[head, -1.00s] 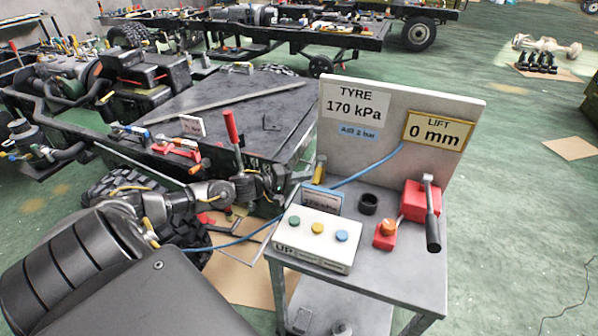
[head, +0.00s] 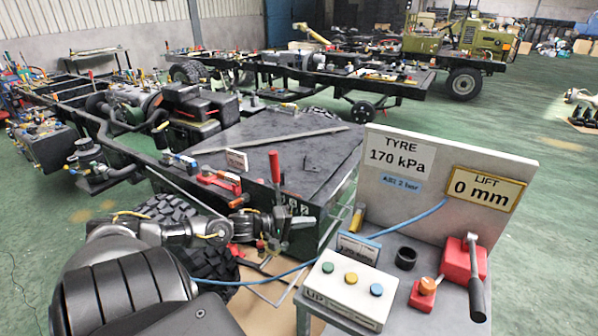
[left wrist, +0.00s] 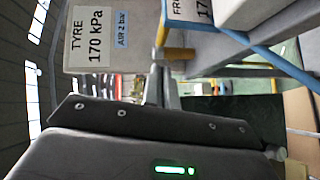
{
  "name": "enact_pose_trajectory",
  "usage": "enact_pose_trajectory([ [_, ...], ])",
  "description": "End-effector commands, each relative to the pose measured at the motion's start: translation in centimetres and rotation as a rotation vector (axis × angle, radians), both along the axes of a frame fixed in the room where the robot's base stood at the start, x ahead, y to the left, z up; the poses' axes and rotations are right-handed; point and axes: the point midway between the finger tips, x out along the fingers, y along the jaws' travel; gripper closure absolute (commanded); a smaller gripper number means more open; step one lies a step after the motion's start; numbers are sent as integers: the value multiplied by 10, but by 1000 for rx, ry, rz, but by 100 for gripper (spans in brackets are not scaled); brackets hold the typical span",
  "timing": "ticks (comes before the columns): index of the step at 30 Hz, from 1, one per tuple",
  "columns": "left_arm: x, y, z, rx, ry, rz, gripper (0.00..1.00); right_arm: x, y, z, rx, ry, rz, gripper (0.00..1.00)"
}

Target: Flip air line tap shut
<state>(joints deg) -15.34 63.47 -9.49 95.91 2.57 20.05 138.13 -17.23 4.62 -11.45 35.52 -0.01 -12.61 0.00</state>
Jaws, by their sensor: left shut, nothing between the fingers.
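A small yellow part (head: 357,218), which looks like the tap's handle, stands at the left edge of the grey trolley (head: 420,318), beside the blue air line (head: 400,224). It is small here, so I cannot tell if the tap is open or shut. My left gripper (head: 312,222) is left of it, with a gap between. In the left wrist view my two grey fingers (left wrist: 161,88) are together and empty. Yellow parts (left wrist: 181,53) show just beyond the tips, below the label card. My right gripper is out of view.
The trolley carries a board reading TYRE 170 kPa (head: 400,157) and LIFT 0 mm, a button box (head: 350,290), a black ring (head: 405,258) and a red lever unit (head: 465,262). A red upright lever (head: 275,167) stands on the chassis behind my gripper.

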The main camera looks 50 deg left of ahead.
Motion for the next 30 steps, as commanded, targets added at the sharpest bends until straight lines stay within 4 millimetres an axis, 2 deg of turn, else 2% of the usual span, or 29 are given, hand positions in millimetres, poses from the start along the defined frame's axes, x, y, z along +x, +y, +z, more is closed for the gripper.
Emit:
enact_pose_trajectory([
  [6,-17,5,2,-1,2,-1,100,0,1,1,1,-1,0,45],
  [19,-20,6,3,-1,-1,-1,100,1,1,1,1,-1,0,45],
  [23,-21,10,-4,15,-2,13,100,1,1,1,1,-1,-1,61],
  [26,-25,26,-33,94,-2,74,100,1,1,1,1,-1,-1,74],
  [29,-40,50,-95,262,23,173,100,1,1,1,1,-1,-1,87],
  [30,-52,60,-128,354,51,212,100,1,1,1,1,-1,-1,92],
])
